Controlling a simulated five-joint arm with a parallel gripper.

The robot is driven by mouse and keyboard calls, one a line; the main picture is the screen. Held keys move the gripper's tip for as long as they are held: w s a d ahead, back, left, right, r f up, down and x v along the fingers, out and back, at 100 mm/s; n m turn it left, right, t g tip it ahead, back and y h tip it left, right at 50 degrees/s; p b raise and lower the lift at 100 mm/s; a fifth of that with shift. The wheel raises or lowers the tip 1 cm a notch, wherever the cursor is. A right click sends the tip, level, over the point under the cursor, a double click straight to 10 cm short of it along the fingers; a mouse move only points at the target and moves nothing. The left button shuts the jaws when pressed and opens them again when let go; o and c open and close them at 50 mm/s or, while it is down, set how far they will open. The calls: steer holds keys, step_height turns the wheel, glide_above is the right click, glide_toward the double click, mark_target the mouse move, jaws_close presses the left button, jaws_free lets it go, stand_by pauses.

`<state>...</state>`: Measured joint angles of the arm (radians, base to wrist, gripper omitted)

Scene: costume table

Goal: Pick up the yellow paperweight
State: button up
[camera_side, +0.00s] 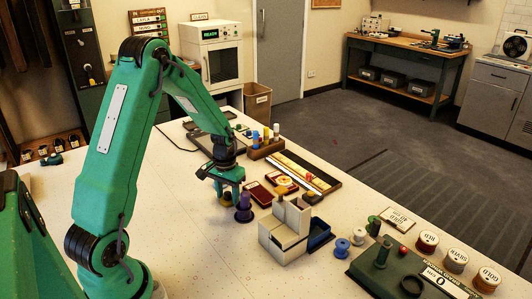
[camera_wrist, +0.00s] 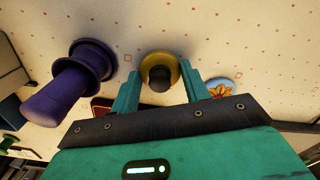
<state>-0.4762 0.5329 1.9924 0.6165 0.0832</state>
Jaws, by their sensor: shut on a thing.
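The yellow paperweight (camera_wrist: 157,58) is a round yellow piece with a dark knob, seen in the wrist view between the two green fingers of my gripper (camera_wrist: 159,68). My gripper is shut on it. In the side view my gripper (camera_side: 229,192) is low over the white table, and the paperweight is mostly hidden by the fingers there. I cannot tell whether it touches the table. A purple flared piece (camera_wrist: 88,72) stands to the left of the fingers in the wrist view. It also shows close beside the gripper in the side view (camera_side: 244,209).
A grey stepped block (camera_side: 282,238) and a dark blue tray (camera_side: 319,235) are to the right of the gripper. A red tray (camera_side: 259,193) lies just behind it. A wooden rack with colored cylinders (camera_side: 265,150) stands farther back. The front left of the table is clear.

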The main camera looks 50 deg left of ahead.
mark_target(228, 193)
steer(key=shift+r, duration=0.15)
steer(key=shift+r, duration=4.95)
steer(key=shift+w, duration=0.1)
